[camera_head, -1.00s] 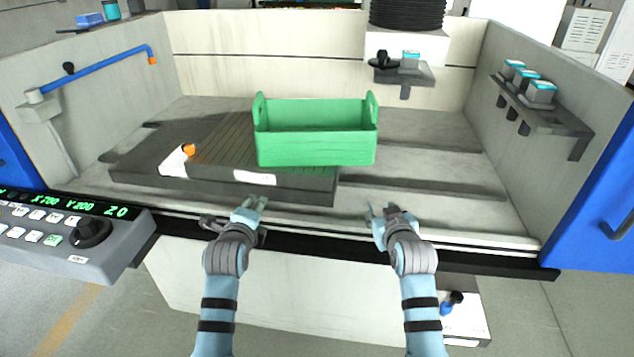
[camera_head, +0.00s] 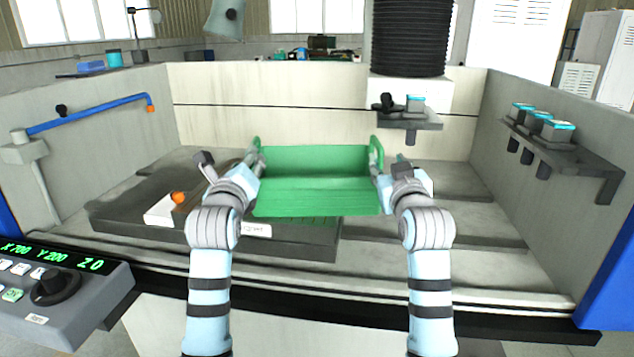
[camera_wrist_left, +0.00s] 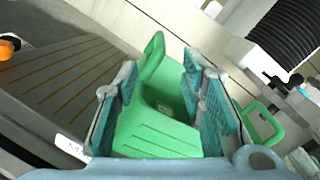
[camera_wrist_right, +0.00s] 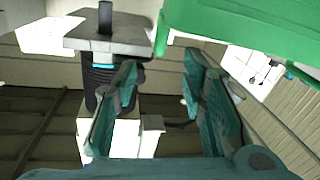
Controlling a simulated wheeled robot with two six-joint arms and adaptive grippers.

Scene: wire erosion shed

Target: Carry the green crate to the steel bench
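The green crate (camera_head: 315,197) is open-topped, with a raised handle at each end. It appears to stand on the right part of a dark slotted plate (camera_head: 120,210) inside the machine's tank. My left gripper (camera_head: 228,162) is open at the crate's left end. In the left wrist view the crate (camera_wrist_left: 160,135) shows between and beyond the spread fingers. My right gripper (camera_head: 390,168) is open just beside the right handle. In the right wrist view its fingers are apart with no crate between them, and the crate (camera_wrist_right: 250,28) shows at upper right. I cannot make out the steel bench for certain.
Grey tank walls enclose the crate. A control panel (camera_head: 62,285) stands at front left, and a blue pipe (camera_head: 90,117) runs along the left wall. A black bellows head (camera_head: 408,40) hangs at back right. A shelf with small blocks (camera_head: 565,150) is on the right wall.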

